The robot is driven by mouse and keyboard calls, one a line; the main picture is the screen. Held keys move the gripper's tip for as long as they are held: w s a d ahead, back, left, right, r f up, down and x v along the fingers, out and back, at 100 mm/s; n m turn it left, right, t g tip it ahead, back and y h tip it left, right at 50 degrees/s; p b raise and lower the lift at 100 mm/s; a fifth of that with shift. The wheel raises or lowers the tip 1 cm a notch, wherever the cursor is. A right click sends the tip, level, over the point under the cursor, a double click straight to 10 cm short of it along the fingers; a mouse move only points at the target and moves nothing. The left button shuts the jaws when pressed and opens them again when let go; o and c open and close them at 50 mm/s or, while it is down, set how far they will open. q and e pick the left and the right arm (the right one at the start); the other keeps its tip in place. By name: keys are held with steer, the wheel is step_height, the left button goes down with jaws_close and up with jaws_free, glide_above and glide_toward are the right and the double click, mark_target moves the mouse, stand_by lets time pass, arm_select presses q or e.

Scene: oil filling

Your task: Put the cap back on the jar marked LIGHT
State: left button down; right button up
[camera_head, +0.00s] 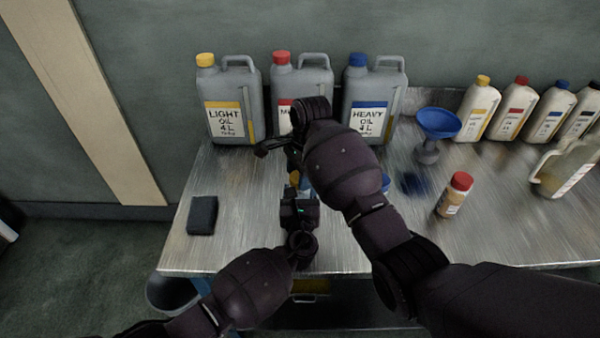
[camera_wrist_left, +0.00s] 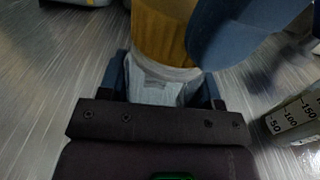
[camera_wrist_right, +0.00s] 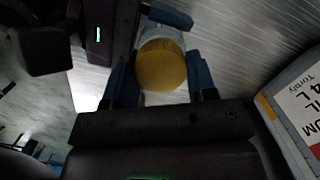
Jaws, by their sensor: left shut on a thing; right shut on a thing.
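The yellow cap (camera_wrist_right: 162,65) is between the fingers of my right gripper (camera_wrist_right: 162,85), which is shut on it; it also shows in the left wrist view (camera_wrist_left: 160,28). Directly below the cap is the jar (camera_wrist_left: 165,85), with a pale rim and body. My left gripper (camera_wrist_left: 163,88) is shut on the jar's body. In the head view a yellow-orange patch of the cap (camera_head: 294,180) shows above my left gripper (camera_head: 299,193); my right arm covers much of this spot. The cap lines up with the jar's top; whether it is fully seated I cannot tell. The jar's marking is not readable.
Large cans stand at the back, including LIGHT OIL (camera_head: 226,118) and HEAVY OIL (camera_head: 370,120). A blue funnel (camera_head: 438,123), a red-capped jar (camera_head: 452,200) and a pitcher (camera_head: 568,170) stand right. A dark pad (camera_head: 202,215) lies left. A graduated beaker (camera_wrist_left: 292,118) is near my left gripper.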

steer(key=m, duration=0.3)
steer(key=o, duration=0.9)
steer(key=shift+r, duration=2.25)
steer(key=shift+r, duration=0.1)
steer(key=shift+c, duration=0.4)
